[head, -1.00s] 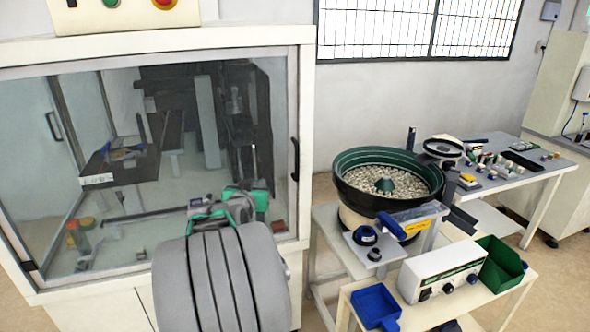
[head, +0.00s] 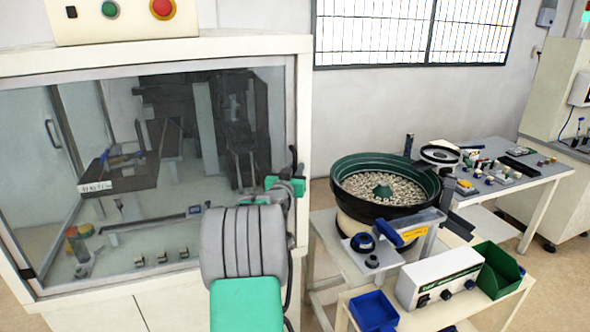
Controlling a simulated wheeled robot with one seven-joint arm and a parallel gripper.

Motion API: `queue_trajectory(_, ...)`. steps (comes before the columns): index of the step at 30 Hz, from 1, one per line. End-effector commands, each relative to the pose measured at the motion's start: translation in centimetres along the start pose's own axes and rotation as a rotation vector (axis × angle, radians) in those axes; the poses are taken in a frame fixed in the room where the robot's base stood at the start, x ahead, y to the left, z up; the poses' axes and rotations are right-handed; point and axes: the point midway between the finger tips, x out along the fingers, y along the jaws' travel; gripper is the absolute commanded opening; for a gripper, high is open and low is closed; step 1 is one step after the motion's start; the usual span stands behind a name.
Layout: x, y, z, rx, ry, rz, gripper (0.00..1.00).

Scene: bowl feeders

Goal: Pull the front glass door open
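The front glass door (head: 110,245) of the white machine cabinet is at the left in the head view and looks closed. Its dark vertical handle (head: 293,160) is on the right side of the door; only its upper part shows. My gripper (head: 292,186) is at the handle, in front of its lower part. My arm's grey and green links hide much of the gripper and the lower right of the door. I cannot tell whether the fingers are around the handle or touching it, nor whether they are open or shut.
A black-green bowl feeder (head: 345,205) full of small parts stands on a stand to the right. A white control box (head: 438,277), a blue bin (head: 373,312) and a green bin (head: 498,268) stand in front of it. A grey bench (head: 540,176) with small parts is behind.

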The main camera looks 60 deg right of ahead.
Motion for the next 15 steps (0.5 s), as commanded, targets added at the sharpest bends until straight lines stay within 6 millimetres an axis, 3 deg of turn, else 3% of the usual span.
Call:
queue_trajectory(7,-0.03,-0.02,0.01,0.0,0.0,0.0,0.0)
queue_trajectory(15,-0.04,-0.03,0.01,0.0,-0.001,0.0,0.0)
